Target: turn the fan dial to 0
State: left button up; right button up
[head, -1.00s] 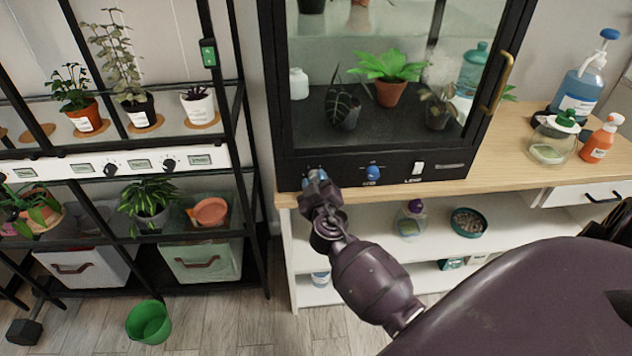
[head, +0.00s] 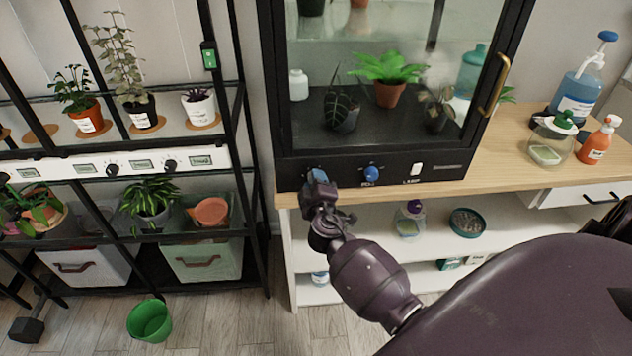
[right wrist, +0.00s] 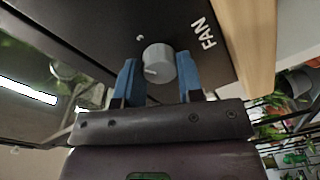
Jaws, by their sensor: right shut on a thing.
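The fan dial (right wrist: 158,63) is a grey round knob on the black front panel of the glass cabinet (head: 300,168), with the word FAN beside it in the right wrist view. A pale pointer line on the knob faces the lower left in that view, and a small white mark sits on the panel near it. My right gripper (right wrist: 158,78) is shut on the dial, one blue fingertip on each side. In the head view my right gripper (head: 318,179) covers the dial and its label. My left gripper is not in view.
A blue fog dial (head: 371,174) and a white lamp switch (head: 416,169) sit to the right on the same panel. The cabinet stands on a wooden counter (head: 530,160) with bottles at right. A black plant shelf (head: 253,200) stands at left.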

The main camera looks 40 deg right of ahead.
pick_arm(q)
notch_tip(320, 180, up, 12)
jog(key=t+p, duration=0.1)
jog(key=p, duration=1)
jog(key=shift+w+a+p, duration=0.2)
jog(key=shift+p, duration=0.2)
pick_arm(e)
jog(key=n+h, duration=0.1)
jog(key=n, duration=2.7)
jog(key=shift+f+n+g+h, duration=0.1)
jog(key=shift+n+g+h, duration=0.2)
jog(key=shift+h, duration=0.1)
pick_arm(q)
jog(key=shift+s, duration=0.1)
